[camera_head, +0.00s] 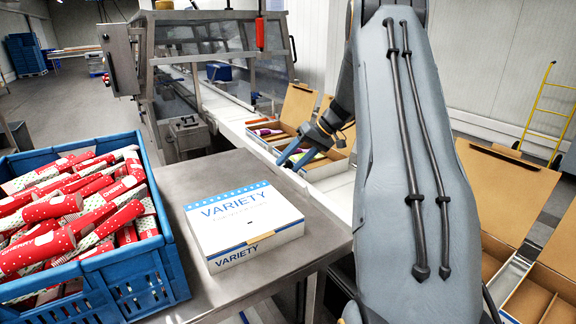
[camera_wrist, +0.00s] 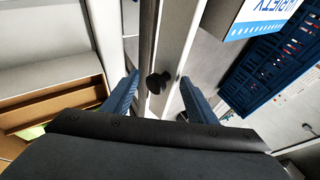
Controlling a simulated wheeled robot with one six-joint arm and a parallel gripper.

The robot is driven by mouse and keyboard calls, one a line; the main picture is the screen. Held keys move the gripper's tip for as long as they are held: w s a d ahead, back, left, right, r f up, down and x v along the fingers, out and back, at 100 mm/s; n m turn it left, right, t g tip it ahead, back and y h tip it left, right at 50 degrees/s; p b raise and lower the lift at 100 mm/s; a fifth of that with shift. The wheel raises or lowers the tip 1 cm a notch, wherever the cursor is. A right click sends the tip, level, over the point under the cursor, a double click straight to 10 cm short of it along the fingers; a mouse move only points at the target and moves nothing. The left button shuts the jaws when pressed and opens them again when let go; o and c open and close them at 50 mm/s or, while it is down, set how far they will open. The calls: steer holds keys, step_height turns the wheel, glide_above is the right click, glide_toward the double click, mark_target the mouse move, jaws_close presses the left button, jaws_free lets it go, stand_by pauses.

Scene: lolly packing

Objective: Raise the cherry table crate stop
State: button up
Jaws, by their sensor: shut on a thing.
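My gripper (camera_head: 289,164) reaches down at the edge of the pale conveyor, beyond the metal table. In the wrist view its two blue fingers (camera_wrist: 160,78) stand on either side of a pale metal strip (camera_wrist: 176,40) with a black knob (camera_wrist: 158,82). It is shut on this part, which looks like the crate stop. The exact contact is hard to see, and the stop is hidden in the head view. The blue crate (camera_head: 150,282) of red cherry packs (camera_head: 75,205) stands on the table at the left. It also shows in the wrist view (camera_wrist: 262,72).
A closed white VARIETY box (camera_head: 245,220) lies on the metal table (camera_head: 190,170), right of the crate. Open cardboard boxes (camera_head: 298,108) stand on the conveyor near my gripper, and more (camera_head: 510,190) are at the right. A machine with clear panels (camera_head: 200,70) stands behind.

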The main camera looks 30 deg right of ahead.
steer(key=shift+s+d+f, duration=0.25)
steer(key=shift+d+f, duration=0.05)
steer(key=shift+f, duration=0.35)
steer(key=shift+c, duration=0.2)
steer(key=o, duration=1.3)
steer(key=shift+w+d+f, duration=0.1)
steer(key=shift+f, duration=0.05)
steer(key=shift+r, duration=0.25)
steer(key=shift+w+a+r, duration=0.1)
steer(key=shift+w+a, duration=0.05)
steer(key=shift+a, duration=0.1)
steer(key=b+v, duration=0.1)
steer(key=v, duration=0.7)
